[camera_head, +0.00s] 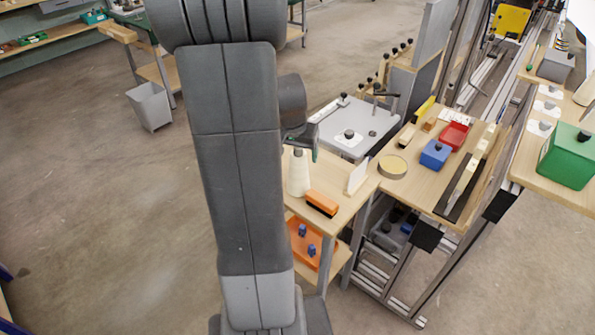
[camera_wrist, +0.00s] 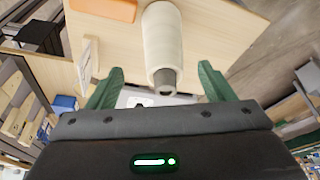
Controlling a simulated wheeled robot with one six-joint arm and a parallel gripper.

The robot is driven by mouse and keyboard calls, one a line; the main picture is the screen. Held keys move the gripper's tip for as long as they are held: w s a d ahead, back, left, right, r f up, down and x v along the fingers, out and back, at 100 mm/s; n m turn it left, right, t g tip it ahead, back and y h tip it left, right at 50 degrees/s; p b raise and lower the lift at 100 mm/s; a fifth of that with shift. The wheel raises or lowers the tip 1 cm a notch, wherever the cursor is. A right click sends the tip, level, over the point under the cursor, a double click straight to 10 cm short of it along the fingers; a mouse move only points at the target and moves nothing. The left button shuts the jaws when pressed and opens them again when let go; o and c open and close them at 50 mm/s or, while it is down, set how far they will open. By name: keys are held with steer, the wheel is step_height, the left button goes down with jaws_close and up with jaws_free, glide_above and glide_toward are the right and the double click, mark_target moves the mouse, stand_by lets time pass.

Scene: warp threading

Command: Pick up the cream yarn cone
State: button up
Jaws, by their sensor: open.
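The cream yarn cone (camera_head: 298,174) stands upright on a small wooden table beside my arm in the head view. In the wrist view the cone (camera_wrist: 162,38) points toward the camera, its grey tip between and just beyond my fingers. My gripper (camera_wrist: 158,88) is open, with one green finger on each side of the cone's narrow end. I see a gap on both sides, so the fingers do not appear to touch it. In the head view most of my gripper is hidden behind my arm; one green fingertip shows above the cone.
An orange-and-black brush (camera_head: 321,204) lies close to the cone on the table (camera_head: 341,215). A white upright card (camera_head: 358,177) stands to the right. Beyond are a round tan disc (camera_head: 392,167), a blue box (camera_head: 435,154) and a red tray (camera_head: 455,136). An orange tray (camera_head: 299,247) sits below.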

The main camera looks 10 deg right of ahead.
mark_target(298, 158)
steer(key=shift+w+d+f+p, duration=0.15)
steer(key=shift+w+f, duration=0.2)
steer(key=shift+f, duration=0.3)
steer(key=shift+w+d+f+p, duration=0.1)
steer(key=shift+w+f, duration=0.3)
steer(key=shift+f, duration=0.2)
steer(key=shift+w+d+f+p, duration=0.15)
steer(key=shift+w+f, duration=0.2)
steer(key=shift+f, duration=0.3)
steer(key=shift+w+f, duration=0.2)
steer(key=shift+f, duration=0.45)
steer(key=c, duration=1.2)
steer(key=shift+c, duration=0.2)
steer(key=shift+r, duration=0.15)
